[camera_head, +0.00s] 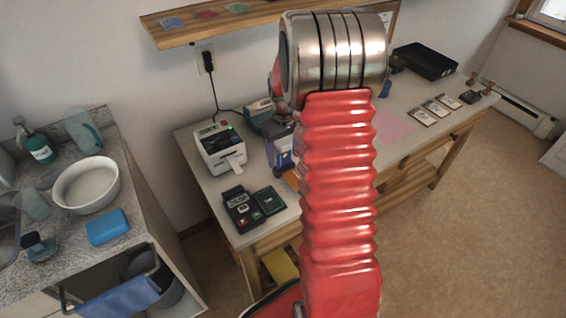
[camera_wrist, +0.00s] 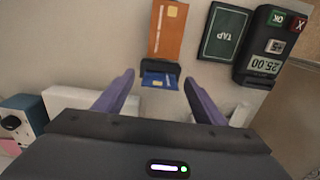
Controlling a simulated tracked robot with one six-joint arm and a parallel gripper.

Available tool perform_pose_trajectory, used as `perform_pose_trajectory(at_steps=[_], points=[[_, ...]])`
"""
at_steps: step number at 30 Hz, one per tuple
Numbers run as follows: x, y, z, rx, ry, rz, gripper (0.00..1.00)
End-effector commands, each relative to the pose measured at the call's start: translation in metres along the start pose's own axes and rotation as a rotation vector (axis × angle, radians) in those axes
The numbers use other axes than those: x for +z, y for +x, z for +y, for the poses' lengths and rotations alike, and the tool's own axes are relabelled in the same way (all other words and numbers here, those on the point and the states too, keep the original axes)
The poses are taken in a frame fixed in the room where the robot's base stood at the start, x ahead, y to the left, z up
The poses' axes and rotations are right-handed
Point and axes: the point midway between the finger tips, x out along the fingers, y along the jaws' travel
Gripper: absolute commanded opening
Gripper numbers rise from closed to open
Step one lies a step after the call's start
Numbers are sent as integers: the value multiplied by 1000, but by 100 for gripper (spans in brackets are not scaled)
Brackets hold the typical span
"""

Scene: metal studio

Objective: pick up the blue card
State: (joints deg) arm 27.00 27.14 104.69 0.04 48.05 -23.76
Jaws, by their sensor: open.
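The blue card (camera_wrist: 158,83) shows in the wrist view at the mouth of a small black holder (camera_wrist: 160,67), with light markings on it. My gripper (camera_wrist: 158,79) is open, its two purple fingers to the left and right of the card, apart from it. An orange card (camera_wrist: 168,30) with a chip lies just beyond the holder. In the head view my red arm hides much of the table's middle, and I cannot make out the blue card there.
A card terminal (camera_head: 240,209) and a dark TAP pad (camera_head: 269,200) sit at the table's near left corner. A white printer (camera_head: 219,147) stands behind them. A pink mat (camera_head: 393,126), several small cards (camera_head: 435,107) and a black tray (camera_head: 425,61) lie to the right.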

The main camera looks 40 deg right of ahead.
Motion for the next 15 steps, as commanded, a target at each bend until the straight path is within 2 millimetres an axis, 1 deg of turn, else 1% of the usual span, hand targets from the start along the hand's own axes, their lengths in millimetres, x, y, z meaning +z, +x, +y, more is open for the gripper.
perform_pose_trajectory(at_steps=[8, 15], points=[[0, 0, 0, 0, 0, 0, 63], [0, 0, 0, 0, 0, 0, 46]])
